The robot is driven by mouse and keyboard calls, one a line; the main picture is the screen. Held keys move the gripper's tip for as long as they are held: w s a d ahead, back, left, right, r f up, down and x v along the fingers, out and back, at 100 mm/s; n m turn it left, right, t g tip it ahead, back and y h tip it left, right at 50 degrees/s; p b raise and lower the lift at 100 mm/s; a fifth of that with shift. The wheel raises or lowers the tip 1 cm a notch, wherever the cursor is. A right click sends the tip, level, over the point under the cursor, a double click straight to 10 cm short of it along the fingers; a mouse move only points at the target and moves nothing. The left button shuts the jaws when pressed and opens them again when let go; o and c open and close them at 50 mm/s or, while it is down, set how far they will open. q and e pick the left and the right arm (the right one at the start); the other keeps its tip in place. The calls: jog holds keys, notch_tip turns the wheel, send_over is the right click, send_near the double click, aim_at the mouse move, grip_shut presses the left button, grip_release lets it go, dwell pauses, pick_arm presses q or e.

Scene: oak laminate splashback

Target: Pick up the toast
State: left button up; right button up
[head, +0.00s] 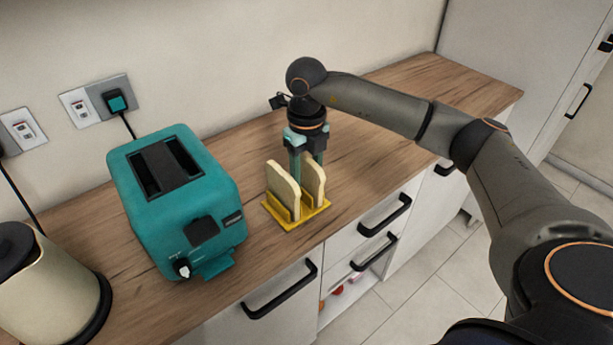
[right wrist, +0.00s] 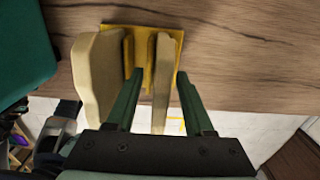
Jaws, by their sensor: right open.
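Two pale slices of toast stand upright in a yellow rack (head: 292,222) on the wooden counter. In the head view one is the left slice (head: 282,188) and the other the right slice (head: 315,183). My right gripper (head: 307,168) points down at the far side of the rack, its fingertips partly hidden by the slices. In the right wrist view the open fingers (right wrist: 158,82) lie to either side of one slice (right wrist: 163,70); contact cannot be made out. The other slice (right wrist: 97,75) is outside the fingers. My left gripper is not in view.
A teal toaster (head: 215,190) with empty-looking slots stands left of the rack. A cream kettle (head: 55,285) is at the lower left. The counter (head: 420,85) is clear to the right. The wall is behind, with drawers (head: 375,220) below the front edge.

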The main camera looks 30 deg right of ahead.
jog(key=shift+f, duration=0.1)
grip_shut()
dwell(0.4)
